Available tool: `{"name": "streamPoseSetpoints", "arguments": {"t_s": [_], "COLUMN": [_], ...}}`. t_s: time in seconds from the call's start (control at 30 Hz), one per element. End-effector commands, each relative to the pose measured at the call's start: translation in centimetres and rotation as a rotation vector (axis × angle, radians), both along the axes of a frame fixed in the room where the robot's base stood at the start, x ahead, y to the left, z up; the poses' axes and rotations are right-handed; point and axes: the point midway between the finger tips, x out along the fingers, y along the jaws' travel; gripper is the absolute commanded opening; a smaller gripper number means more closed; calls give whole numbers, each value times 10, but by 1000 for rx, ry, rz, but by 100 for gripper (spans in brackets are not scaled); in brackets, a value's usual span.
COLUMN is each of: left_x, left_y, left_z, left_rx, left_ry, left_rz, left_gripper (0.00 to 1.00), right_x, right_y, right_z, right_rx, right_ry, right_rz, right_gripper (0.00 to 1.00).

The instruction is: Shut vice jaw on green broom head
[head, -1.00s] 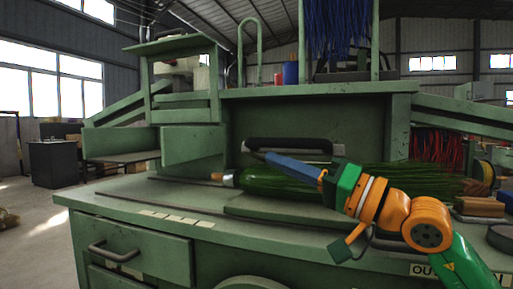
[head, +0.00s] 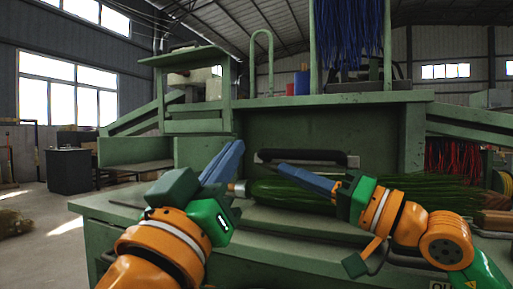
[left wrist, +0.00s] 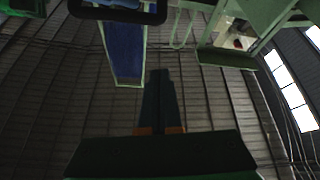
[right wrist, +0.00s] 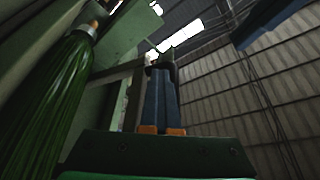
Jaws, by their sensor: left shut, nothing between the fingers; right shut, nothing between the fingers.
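The green broom head (head: 292,197) lies on the bench, its pale stub end to the left and bristles to the right. It also shows at the left in the right wrist view (right wrist: 45,105). A black bar handle (head: 312,156) sits just behind it, seemingly the vice jaw's handle; the jaw faces are mostly hidden, so I cannot tell how close they are. My left gripper (head: 236,148) is shut and empty, tips up, left of the handle. My right gripper (head: 282,168) is shut and empty, its tips by the handle's front; contact is unclear.
The green bench top (head: 110,204) is clear at the left. Blue bristles (head: 347,30) hang above, and red bristles (head: 452,158) hang at the right. A red can (head: 290,89) stands on the upper shelf.

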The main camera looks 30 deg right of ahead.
Motion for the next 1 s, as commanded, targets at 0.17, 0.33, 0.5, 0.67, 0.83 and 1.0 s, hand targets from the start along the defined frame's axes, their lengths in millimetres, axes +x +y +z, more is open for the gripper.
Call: {"name": "streamPoseSetpoints", "arguments": {"t_s": [0.17,0.33,0.5,0.67,0.83,1.0], "left_x": [18,37,49,58,57,56], "left_y": [-19,-39,-54,-61,-68,-71], "left_z": [14,29,39,46,22,9], "left_rx": [2,1,2,1,-1,1], "left_ry": [-1,0,-1,-3,3,1], "left_rz": [4,4,0,3,-4,0], "left_gripper": [0,0,0,0,0,0], "right_x": [0,0,0,0,0,0], "right_y": [0,0,0,0,0,0], "right_z": [0,0,0,0,0,0], "right_rx": [0,0,0,0,0,0], "right_ry": [0,0,0,0,0,0], "right_rz": [0,0,0,0,0,0], "right_gripper": [0,0,0,0,0,0]}}
